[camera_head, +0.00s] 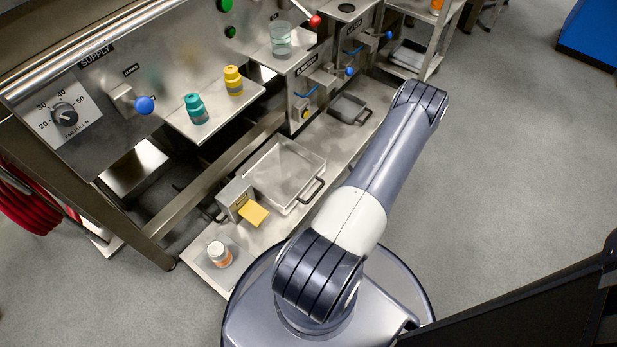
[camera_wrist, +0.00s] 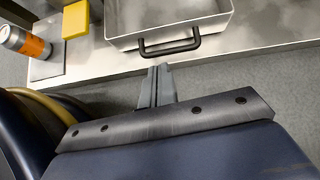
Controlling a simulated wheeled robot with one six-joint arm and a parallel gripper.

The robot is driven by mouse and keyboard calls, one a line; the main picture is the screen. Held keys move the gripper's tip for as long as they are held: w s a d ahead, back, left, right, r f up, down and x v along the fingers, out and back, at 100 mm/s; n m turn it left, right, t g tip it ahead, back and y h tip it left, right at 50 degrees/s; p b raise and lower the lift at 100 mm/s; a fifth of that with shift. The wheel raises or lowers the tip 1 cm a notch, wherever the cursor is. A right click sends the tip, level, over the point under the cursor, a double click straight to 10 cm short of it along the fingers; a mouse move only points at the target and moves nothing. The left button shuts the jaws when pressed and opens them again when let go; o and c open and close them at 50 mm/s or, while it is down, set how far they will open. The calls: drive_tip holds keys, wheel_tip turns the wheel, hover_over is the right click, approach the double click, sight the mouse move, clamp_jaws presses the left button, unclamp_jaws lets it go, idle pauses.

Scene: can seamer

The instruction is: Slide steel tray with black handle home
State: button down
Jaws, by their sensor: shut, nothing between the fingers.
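The steel tray (camera_head: 268,158) is a shallow, square, empty pan on the low shelf in the head view, with its black handle (camera_head: 312,190) facing outward to the right. In the wrist view the tray (camera_wrist: 222,24) is at the top, and the black bar handle (camera_wrist: 168,49) sticks out from its near wall. My gripper (camera_wrist: 158,70) is shut and empty, with its fingertips just below the handle in the picture. I cannot tell whether they touch it. In the head view the gripper is hidden by my arm or out of sight.
Another small tray (camera_head: 348,108) lies farther along the shelf (camera_head: 337,140). Machine legs and a crossbar stand behind.

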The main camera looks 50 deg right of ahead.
drive_tip(key=f+m, duration=0.1)
drive_tip(key=f, duration=0.1)
drive_tip(key=b, duration=0.4)
approach(306, 186)
drive_tip(key=shift+h, duration=0.3)
drive_tip(key=x, duration=0.3)
drive_tip(key=s+f+x, duration=0.1)
drive_tip(key=x, duration=0.1)
drive_tip(key=shift+w, duration=0.1)
drive_tip(key=shift+w+b, duration=0.35)
drive_tip(key=shift+w, duration=0.35)
drive_tip(key=shift+w+a+r, duration=0.1)
drive_tip(key=shift+a, duration=0.05)
